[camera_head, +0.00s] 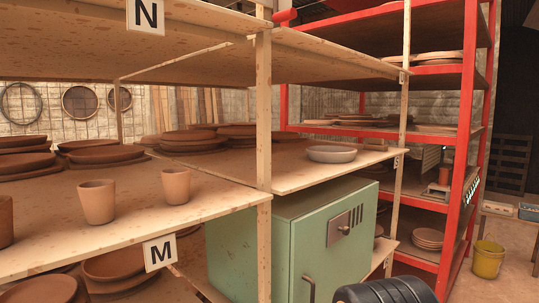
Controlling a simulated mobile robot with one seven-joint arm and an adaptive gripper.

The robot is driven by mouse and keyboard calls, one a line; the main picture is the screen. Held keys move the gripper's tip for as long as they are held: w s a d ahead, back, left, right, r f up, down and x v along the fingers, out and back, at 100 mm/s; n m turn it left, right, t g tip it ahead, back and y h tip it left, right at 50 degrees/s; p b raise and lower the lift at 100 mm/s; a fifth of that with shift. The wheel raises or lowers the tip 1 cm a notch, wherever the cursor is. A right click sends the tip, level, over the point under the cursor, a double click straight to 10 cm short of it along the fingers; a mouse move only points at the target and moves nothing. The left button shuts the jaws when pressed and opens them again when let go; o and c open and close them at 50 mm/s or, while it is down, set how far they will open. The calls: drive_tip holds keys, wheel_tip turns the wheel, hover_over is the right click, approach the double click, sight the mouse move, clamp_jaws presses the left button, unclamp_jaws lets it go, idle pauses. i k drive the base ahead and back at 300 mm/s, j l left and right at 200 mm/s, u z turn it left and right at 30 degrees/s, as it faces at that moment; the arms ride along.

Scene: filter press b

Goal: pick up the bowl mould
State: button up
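A shallow, light grey round bowl (331,153), which looks like the bowl mould, sits upright on the middle wooden shelf (290,178), near its right end. It stands apart from the brown clay dishes. A dark ribbed rounded part, apparently of my arm, shows at the bottom edge, below and to the right of the bowl. My gripper's fingers are not in view.
A green cabinet (290,240) stands under the bowl's shelf. Stacked clay dishes (190,139) lie left of the bowl, with clay cups (97,203) nearer. Wooden posts (264,120) and an upper shelf (300,56) frame the space. A red rack (465,130) stands right, with a yellow bucket (487,262).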

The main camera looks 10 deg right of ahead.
sight(327, 154)
drive_tip(key=i+l, duration=0.15)
drive_tip(key=l, duration=0.2)
drive_tip(key=i+l, duration=0.2)
drive_tip(key=l, duration=0.2)
drive_tip(key=i+l, duration=0.15)
drive_tip(key=l, duration=0.2)
drive_tip(key=i+l, duration=0.2)
drive_tip(key=l, duration=0.15)
drive_tip(key=i+l, duration=0.15)
drive_tip(key=l, duration=0.25)
drive_tip(key=i+l+u, duration=0.1)
drive_tip(key=l, duration=0.25)
drive_tip(key=i, duration=0.05)
